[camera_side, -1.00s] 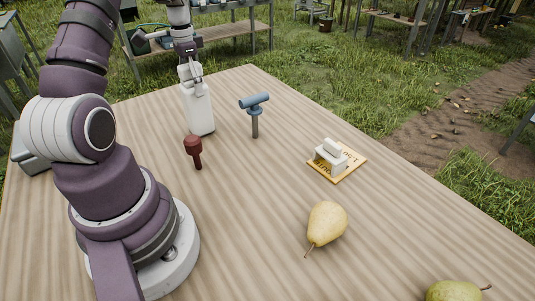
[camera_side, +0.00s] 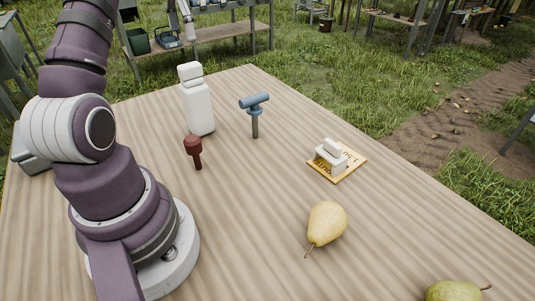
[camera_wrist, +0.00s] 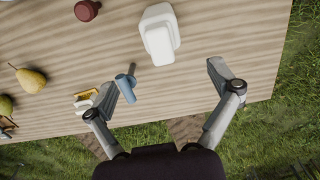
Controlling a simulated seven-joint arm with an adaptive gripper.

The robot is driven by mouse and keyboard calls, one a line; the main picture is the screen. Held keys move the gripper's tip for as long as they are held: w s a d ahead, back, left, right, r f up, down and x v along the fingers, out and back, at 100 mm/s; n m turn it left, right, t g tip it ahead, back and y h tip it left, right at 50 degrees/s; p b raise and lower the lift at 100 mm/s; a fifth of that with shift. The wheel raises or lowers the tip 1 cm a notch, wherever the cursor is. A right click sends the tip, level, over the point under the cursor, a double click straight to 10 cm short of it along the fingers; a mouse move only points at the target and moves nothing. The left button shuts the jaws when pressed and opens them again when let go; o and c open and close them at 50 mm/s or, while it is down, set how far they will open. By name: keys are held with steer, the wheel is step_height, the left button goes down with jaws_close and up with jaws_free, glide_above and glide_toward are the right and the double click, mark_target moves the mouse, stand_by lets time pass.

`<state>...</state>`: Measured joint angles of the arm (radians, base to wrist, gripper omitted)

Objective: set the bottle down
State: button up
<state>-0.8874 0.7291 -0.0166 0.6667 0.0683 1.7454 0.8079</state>
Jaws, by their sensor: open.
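A white bottle (camera_side: 198,106) with a white cap stands upright on the wooden table (camera_side: 255,210), towards its far left part. In the wrist view the bottle (camera_wrist: 159,38) is seen from above, ahead of the fingers and apart from them. My gripper (camera_wrist: 172,95) is open and empty, with its two fingers spread wide. In the side view my gripper (camera_side: 183,20) is high above the bottle, at the top edge of the picture and partly cut off.
A blue tool (camera_side: 254,112) stands right of the bottle. A dark red tool (camera_side: 194,150) stands in front of it. A white-handled stamp (camera_side: 331,158) on a yellow plate (camera_side: 351,170) and two pears, one here (camera_side: 326,222), lie further right. Table between them is clear.

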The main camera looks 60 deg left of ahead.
steer(key=shift+r, duration=0.25)
steer(key=d+r+t+y, duration=0.1)
steer(key=d+t, duration=0.1)
steer(key=d, duration=0.8)
steer(key=d+r+t, duration=0.2)
steer(key=d, duration=0.8)
steer(key=s+d+f+t+h, duration=0.1)
steer(key=s+d+f, duration=0.3)
steer(key=d+f, duration=0.1)
steer(key=shift+s+f+t, duration=0.15)
steer(key=shift+s+t, duration=0.1)
steer(key=shift+t, duration=0.05)
